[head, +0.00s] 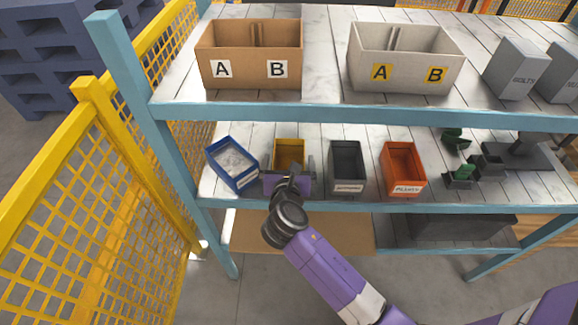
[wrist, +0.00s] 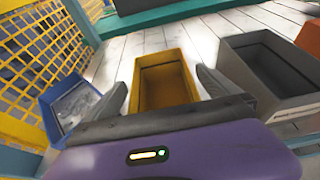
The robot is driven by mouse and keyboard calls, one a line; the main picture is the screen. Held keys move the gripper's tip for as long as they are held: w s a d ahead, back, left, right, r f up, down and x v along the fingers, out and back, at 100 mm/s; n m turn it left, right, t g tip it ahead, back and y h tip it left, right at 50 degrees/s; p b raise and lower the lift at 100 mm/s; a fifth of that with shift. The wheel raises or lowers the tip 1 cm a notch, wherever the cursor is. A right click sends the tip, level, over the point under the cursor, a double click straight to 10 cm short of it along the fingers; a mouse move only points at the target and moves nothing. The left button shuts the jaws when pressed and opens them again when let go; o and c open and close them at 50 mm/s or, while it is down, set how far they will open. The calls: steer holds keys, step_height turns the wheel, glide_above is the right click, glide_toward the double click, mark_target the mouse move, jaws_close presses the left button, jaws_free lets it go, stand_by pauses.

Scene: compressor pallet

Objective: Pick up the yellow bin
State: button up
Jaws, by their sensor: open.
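The yellow bin (head: 289,151) stands on the middle shelf in the head view, between a blue bin and a grey bin. My gripper (head: 290,170) is in front of it and hides its lower front. In the wrist view the yellow bin (wrist: 165,82) is upright, open-topped and looks empty. My gripper (wrist: 162,88) is open there, with one finger left of the bin and one finger right of it. I cannot tell whether the fingers touch the bin's walls.
The blue bin (head: 233,163) with pale contents sits close on the left. The grey bin (head: 347,166) and orange bin (head: 403,168) stand to the right. The upper shelf edge (head: 360,116) runs above. A yellow mesh fence (head: 90,210) stands left of the rack.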

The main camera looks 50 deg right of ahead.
steer(key=shift+x, duration=1.2)
steer(key=c, duration=1.3)
steer(key=shift+r, duration=0.1)
